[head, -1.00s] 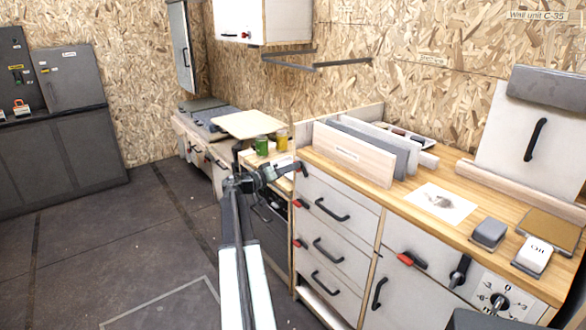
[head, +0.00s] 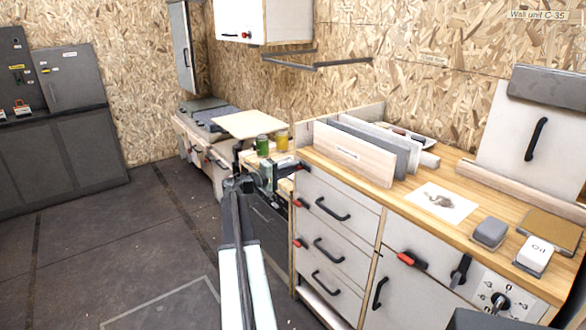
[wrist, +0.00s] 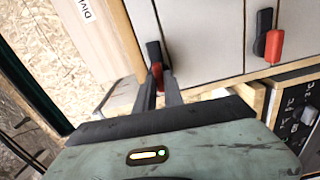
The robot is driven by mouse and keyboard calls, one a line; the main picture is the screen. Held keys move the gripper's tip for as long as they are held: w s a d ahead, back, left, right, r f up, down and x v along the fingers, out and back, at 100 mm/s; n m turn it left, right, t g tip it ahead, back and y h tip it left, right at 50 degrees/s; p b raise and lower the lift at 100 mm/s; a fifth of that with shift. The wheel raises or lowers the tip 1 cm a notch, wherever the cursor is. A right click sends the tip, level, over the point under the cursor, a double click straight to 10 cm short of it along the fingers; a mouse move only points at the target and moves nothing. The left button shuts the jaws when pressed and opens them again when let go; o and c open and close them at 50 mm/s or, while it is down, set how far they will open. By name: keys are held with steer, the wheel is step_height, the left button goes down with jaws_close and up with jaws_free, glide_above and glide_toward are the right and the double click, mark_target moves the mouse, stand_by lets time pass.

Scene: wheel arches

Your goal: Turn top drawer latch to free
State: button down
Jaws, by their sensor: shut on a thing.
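The top drawer latch, with a black part and a red end, shows in the wrist view (wrist: 154,52) at the edge of the white top drawer front (wrist: 191,40). My gripper (wrist: 158,78) is shut on this latch, with one dark finger on each side of its red end. In the head view my gripper (head: 291,171) is at the upper left corner of the drawer unit, and the latch is mostly hidden there. The top drawer front (head: 352,205) carries a black bar handle (head: 331,209) and looks closed.
Another black and red latch (wrist: 268,40) sits on the neighbouring drawer front. Lower red latches (head: 300,203) line the unit's left edge. A wooden worktop (head: 400,205) with upright boards (head: 352,156) lies above. Green and yellow cans (head: 262,145) stand behind my gripper. The floor at left is clear.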

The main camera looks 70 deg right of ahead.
steer(key=shift+a+f+n, duration=0.1)
steer(key=shift+n, duration=0.3)
steer(key=c, duration=1.4)
jaws_free()
steer(key=shift+c, duration=0.2)
steer(key=v, duration=0.7)
steer(key=shift+w+a, duration=0.2)
steer(key=shift+a, duration=0.1)
